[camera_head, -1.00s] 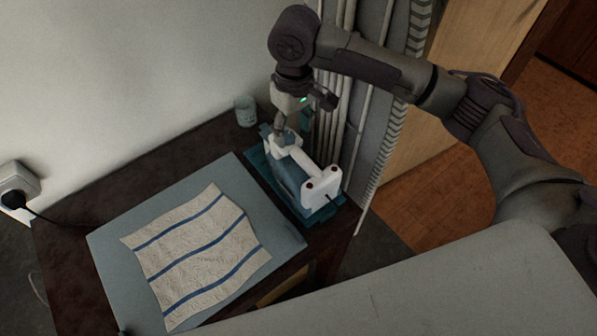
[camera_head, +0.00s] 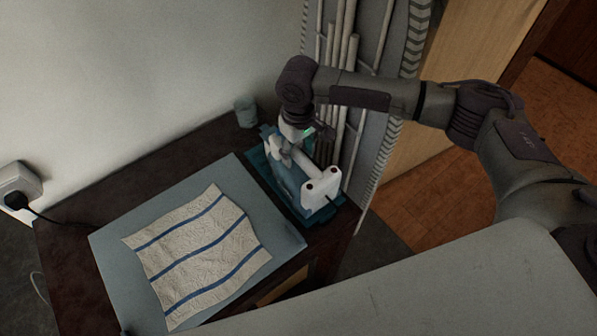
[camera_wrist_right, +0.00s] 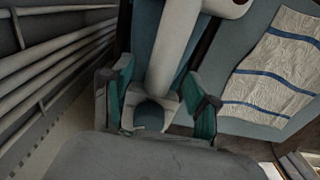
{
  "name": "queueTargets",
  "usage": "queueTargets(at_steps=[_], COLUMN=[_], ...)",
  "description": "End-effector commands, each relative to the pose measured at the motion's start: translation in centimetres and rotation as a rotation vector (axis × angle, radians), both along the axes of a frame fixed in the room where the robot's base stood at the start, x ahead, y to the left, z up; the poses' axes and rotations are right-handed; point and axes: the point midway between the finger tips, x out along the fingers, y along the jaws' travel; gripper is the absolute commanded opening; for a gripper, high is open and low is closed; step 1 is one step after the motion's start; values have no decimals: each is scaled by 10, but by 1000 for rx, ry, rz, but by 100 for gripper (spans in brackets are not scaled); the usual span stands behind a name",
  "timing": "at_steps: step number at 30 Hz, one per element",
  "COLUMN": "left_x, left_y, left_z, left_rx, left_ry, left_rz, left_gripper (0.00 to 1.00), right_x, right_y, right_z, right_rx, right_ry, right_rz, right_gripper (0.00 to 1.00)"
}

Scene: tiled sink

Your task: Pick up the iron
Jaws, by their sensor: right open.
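The iron (camera_head: 318,188), white and teal, sits on a teal base (camera_head: 262,172) at the back right of the dark table. My right gripper (camera_head: 297,143) is low over the iron's far end and points down. In the right wrist view, the open gripper (camera_wrist_right: 163,98) has its two teal-padded fingers on either side of the iron's white handle (camera_wrist_right: 174,48). The far end of the handle lies between the fingers; I cannot tell whether they touch it. My left gripper is not in view.
A grey-blue board (camera_head: 120,262) with a striped cloth (camera_head: 200,250) lies left of the iron. A small cup (camera_head: 246,112) stands behind. Vertical pipes (camera_head: 345,95) rise close on the right. A plug and socket (camera_head: 18,187) are on the left wall.

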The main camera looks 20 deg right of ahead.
Motion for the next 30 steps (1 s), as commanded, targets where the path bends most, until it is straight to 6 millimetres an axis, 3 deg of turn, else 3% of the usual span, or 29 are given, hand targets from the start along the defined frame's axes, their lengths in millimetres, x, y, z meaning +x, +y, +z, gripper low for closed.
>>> queueTargets(at_steps=[5,13,23,30], left_x=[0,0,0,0], left_y=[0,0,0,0], left_z=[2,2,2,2], left_rx=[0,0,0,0], left_ry=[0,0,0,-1], left_rz=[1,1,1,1], left_gripper=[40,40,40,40], right_x=[0,0,0,2], right_y=[0,0,0,1], right_z=[-20,-22,-22,-18], right_rx=[0,0,0,4], right_ry=[0,-1,-1,-7], right_rz=[0,1,1,1], right_gripper=[59,58,3,0])
